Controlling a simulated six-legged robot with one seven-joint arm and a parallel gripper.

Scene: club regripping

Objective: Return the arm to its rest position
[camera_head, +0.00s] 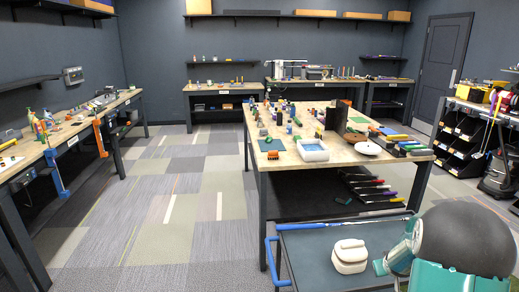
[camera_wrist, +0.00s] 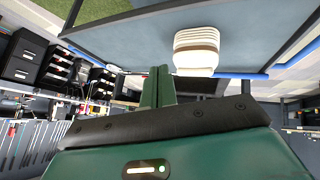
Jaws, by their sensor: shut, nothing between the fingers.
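My arm shows at the lower right of the head view as a large dark grey rounded link (camera_head: 465,240) and teal parts. My gripper (camera_head: 380,267) is at the arm's left side, low over the right part of the cart's tray. In the wrist view its two green fingers (camera_wrist: 158,88) are together, with nothing between them. A white ribbed block (camera_head: 349,256) sits on the dark cart tray (camera_head: 305,245), left of the gripper and apart from it. The block also shows in the wrist view (camera_wrist: 197,50), beyond the fingertips.
The cart has a blue handle (camera_head: 268,250) and a thin rod along its far edge. A workbench (camera_head: 262,165) with many small parts, a white blue-lined tray (camera_head: 312,150) and coloured grips stands behind it. A long bench lines the left. Carpet at centre left (camera_head: 170,200) is clear.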

